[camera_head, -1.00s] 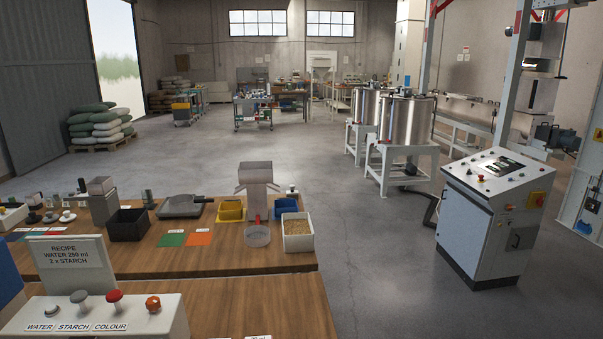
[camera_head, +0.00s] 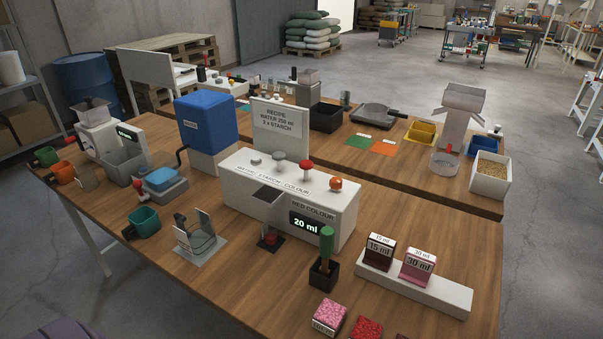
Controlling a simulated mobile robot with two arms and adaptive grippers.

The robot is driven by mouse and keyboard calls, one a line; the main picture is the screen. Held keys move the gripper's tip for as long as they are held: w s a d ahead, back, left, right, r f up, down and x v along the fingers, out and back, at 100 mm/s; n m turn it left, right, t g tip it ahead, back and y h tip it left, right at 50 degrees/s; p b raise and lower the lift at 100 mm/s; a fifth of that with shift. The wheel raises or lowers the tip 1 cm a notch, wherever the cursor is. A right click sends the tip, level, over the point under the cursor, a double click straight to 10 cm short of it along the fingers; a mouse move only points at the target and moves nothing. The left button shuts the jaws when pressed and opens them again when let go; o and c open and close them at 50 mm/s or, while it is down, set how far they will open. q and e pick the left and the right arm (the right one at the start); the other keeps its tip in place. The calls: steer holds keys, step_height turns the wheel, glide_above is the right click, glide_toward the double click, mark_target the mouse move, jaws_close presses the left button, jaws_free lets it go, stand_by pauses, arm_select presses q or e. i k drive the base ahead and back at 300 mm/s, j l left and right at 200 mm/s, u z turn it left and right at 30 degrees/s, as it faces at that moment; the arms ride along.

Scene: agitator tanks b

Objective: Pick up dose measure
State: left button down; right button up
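No thing in view is labelled as a dose measure, so I cannot tell for sure which one it is. Two small labelled blocks stand upright on a white stand at the right of the near table: a dark brown one marked 15 ml (camera_head: 379,254) and a pink one marked 30 ml (camera_head: 418,267). The white stand (camera_head: 448,297) lies near the table's right edge. A teal cup with a handle (camera_head: 145,222) sits at the left of the table. Neither of my grippers shows in the head view.
A white dispenser (camera_head: 330,206) reads RED COLOUR 20 ml. A black holder with a green-handled tool (camera_head: 323,270) stands before it. Pink (camera_head: 329,317) and red (camera_head: 367,328) blocks lie at the front. A clear holder on a grey plate (camera_head: 200,250) stands left. Bare wood (camera_head: 240,285) lies front-centre.

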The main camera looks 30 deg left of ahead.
mark_target(270, 242)
steer(key=u, duration=1.25)
steer(key=i+j, duration=0.1)
steer(key=j, duration=0.5)
steer(key=z, duration=0.05)
